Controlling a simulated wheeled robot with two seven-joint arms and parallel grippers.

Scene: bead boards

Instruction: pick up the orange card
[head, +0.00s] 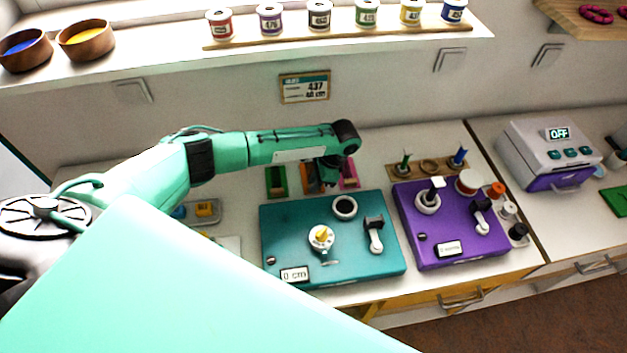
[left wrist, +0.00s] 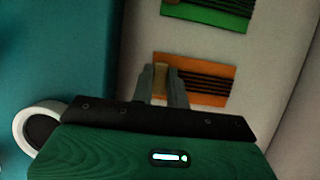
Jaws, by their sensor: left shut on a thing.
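The orange card (head: 309,180) is at the back of the counter in the head view, partly hidden by my left gripper (head: 325,184). In the left wrist view, the orange card (left wrist: 212,84) has dark stripes and a tan tab (left wrist: 160,78) at its left end. My left gripper (left wrist: 163,88) is shut on that end, its two fingers either side of the tab. I cannot tell whether the card is clear of the counter. My right gripper is not in view.
A green card (head: 276,182) lies left of the orange card and a pink card (head: 349,176) right of it. The teal board (head: 290,240) is just in front, with a black-centred white ring (head: 345,207). The purple board (head: 450,235) stands to its right. The wall is close behind.

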